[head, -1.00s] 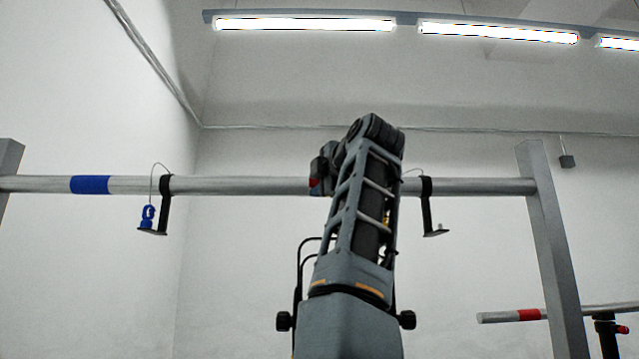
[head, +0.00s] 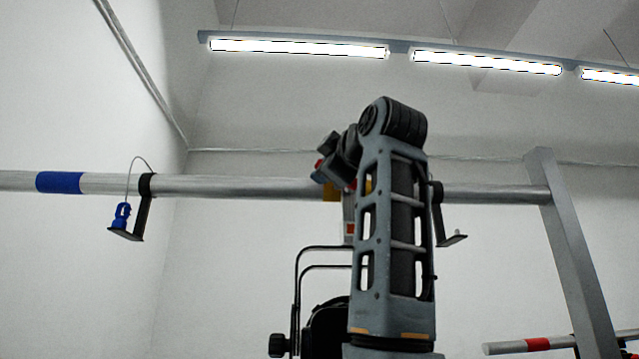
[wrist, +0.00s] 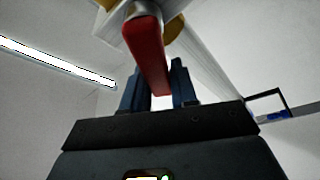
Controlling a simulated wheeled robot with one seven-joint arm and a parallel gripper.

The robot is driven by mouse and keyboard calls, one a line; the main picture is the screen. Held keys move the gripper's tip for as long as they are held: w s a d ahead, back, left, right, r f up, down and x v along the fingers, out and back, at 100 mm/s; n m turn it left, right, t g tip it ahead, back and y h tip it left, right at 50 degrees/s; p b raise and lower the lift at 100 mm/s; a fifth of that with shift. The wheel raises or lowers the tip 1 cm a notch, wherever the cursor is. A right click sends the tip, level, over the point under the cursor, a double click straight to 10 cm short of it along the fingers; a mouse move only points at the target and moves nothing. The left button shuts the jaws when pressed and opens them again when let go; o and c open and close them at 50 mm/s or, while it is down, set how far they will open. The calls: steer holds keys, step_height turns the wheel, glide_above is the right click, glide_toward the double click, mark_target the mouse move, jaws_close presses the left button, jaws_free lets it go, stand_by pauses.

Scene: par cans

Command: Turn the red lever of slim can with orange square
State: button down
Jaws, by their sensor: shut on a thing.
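The red lever (wrist: 148,52) hangs down in the upper middle of the wrist view, from a pale fitting. My gripper (wrist: 156,80) is shut on it, with one dark finger on each side of its lower end. In the head view, a slim grey can (head: 349,212) with an orange square (head: 350,229) hangs under the overhead bar, partly hidden behind my arm. A yellow clamp (head: 331,192) is just above and left of it. My arm and wrist cover most of this area, so the lever cannot be made out there.
The grey overhead bar (head: 230,187) spans the view, with a blue band (head: 59,183) at left. Black brackets (head: 138,210) hang from it, the left one with a blue piece (head: 121,214). A slanted post (head: 570,240) stands right. A lower bar (head: 505,348) has a red band.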

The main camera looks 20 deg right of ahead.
steer(key=shift+s+d+r+m+t+h, duration=0.15)
steer(key=shift+r+m+h, duration=0.1)
steer(key=shift+m, duration=0.4)
steer(key=shift+w+d+r+m+t+h, duration=0.1)
steer(key=shift+d+r+m+t+h, duration=0.15)
steer(key=shift+m, duration=0.45)
steer(key=shift+s+d+r+m+t+h, duration=0.1)
steer(key=shift+m+h, duration=0.2)
steer(key=shift+m, duration=0.35)
steer(key=c, duration=1)
jaws_free()
steer(key=shift+o, duration=0.2)
steer(key=b+v, duration=0.2)
steer(key=v, duration=0.5)
steer(key=shift+s, duration=0.35)
steer(key=shift+c, duration=0.2)
